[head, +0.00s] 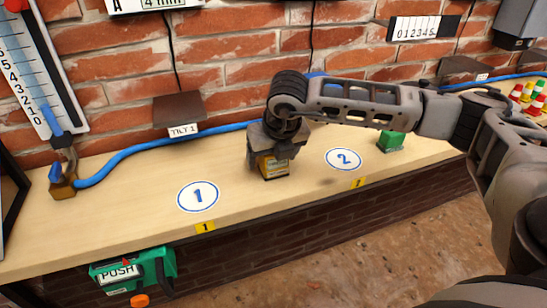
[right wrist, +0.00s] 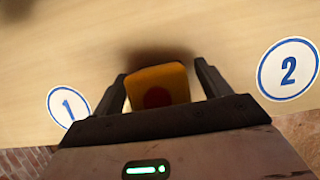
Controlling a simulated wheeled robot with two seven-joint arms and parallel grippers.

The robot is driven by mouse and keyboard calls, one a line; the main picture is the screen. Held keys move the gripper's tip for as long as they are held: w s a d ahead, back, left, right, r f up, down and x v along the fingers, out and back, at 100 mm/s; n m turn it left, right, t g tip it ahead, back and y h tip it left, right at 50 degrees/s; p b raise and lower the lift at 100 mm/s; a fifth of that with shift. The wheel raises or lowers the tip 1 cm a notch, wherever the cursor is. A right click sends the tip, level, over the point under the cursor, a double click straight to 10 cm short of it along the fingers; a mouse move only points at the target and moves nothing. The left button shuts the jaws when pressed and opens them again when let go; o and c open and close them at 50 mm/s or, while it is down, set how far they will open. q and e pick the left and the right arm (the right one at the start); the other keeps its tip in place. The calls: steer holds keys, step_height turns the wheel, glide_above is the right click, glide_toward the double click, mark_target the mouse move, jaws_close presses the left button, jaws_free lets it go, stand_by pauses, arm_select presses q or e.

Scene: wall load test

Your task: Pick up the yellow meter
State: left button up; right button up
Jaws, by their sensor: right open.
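The yellow meter (head: 273,168) stands on the wooden ledge between the circles marked 1 and 2, with a dark label on its front. My right gripper (head: 271,156) is above it, pointing down, and covers its upper part in the head view. In the right wrist view the yellow meter (right wrist: 159,82) shows its top with a dark red spot, and it sits between the two fingers of the gripper (right wrist: 162,82). The fingers are open, with a gap visible on each side of the meter. My left gripper is not in view.
The ledge (head: 120,215) has marked circles 1 (head: 198,196) and 2 (head: 343,159). A green block (head: 391,141) stands right of circle 2. A blue hose (head: 140,147) runs along the brick wall behind. A green PUSH device (head: 133,270) is below the ledge's front edge.

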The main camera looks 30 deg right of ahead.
steer(key=c, duration=1.3)
steer(key=shift+r, duration=0.2)
